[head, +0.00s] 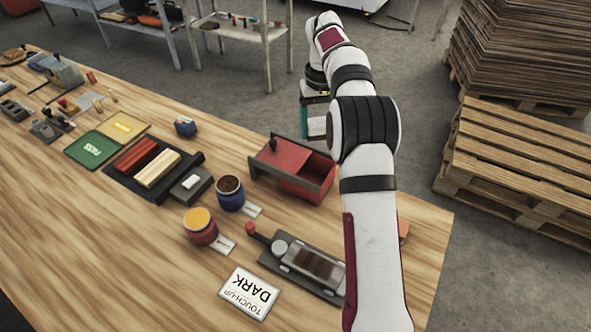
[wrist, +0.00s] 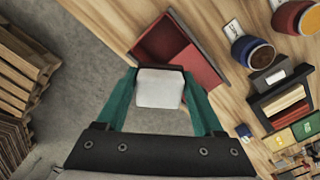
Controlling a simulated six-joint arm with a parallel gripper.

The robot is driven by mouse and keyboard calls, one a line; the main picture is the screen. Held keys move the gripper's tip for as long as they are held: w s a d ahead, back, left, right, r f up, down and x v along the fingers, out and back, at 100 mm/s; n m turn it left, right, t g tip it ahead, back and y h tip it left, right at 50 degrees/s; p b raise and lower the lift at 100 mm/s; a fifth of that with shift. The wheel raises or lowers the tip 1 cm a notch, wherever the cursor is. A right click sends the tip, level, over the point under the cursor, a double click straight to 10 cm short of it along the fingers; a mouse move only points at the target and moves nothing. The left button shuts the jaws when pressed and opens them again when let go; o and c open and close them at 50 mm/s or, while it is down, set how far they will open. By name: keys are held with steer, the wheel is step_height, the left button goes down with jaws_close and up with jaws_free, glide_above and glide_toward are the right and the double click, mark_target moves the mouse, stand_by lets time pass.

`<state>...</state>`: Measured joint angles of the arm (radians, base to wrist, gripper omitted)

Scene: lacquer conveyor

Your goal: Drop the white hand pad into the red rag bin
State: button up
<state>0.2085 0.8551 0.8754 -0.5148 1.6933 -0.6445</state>
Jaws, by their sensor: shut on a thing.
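The white hand pad (wrist: 160,88) is held between the teal fingers of my gripper (wrist: 163,90) in the wrist view. My gripper is shut on it. In the head view my gripper (head: 312,122) hangs beyond the table's far edge, partly hidden behind my arm, and the pad is hard to make out there. The red rag bin (head: 307,185) stands near that edge, just below my gripper in the picture, its right end close to my arm. In the wrist view the open red bin (wrist: 202,66) lies just beyond the pad, which overlaps its near corner.
Jars with orange (head: 200,232) and dark (head: 230,200) contents stand left of the bin. A grey device (head: 310,265) and a "TOUCH-UP DARK" card (head: 250,292) lie nearer. A black tray (head: 125,184) holds coloured blocks. Pallets (head: 520,160) stand on the floor at right.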

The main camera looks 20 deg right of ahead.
steer(key=shift+f, duration=2.8)
steer(key=o, duration=1.3)
step_height(320, 180, up, 12)
steer(key=shift+f, duration=0.2)
steer(key=shift+r, duration=0.25)
steer(key=shift+s+a+r, duration=0.15)
steer(key=shift+s+r, duration=0.05)
steer(key=s+a+r+m, duration=0.1)
steer(key=s+a+r, duration=0.15)
steer(key=s, duration=0.35)
steer(key=s+a+r+y, duration=0.1)
steer(key=s+a, duration=0.3)
steer(key=s, duration=0.3)
steer(key=s+a+r+m, duration=0.1)
steer(key=s+a, duration=0.2)
steer(key=s, duration=0.3)
steer(key=s+a+f+m, duration=0.1)
steer(key=s+f, duration=0.2)
steer(key=s, duration=0.3)
steer(key=s+a+f, duration=0.2)
steer(key=s+f, duration=0.1)
steer(key=s, duration=0.4)
steer(key=s+a+f+m, duration=0.1)
steer(key=s+f, duration=0.2)
steer(key=s, duration=0.3)
steer(key=shift+s+a+m+y, duration=0.2)
steer(key=shift+a+m+y, duration=0.1)
steer(key=shift+y, duration=0.1)
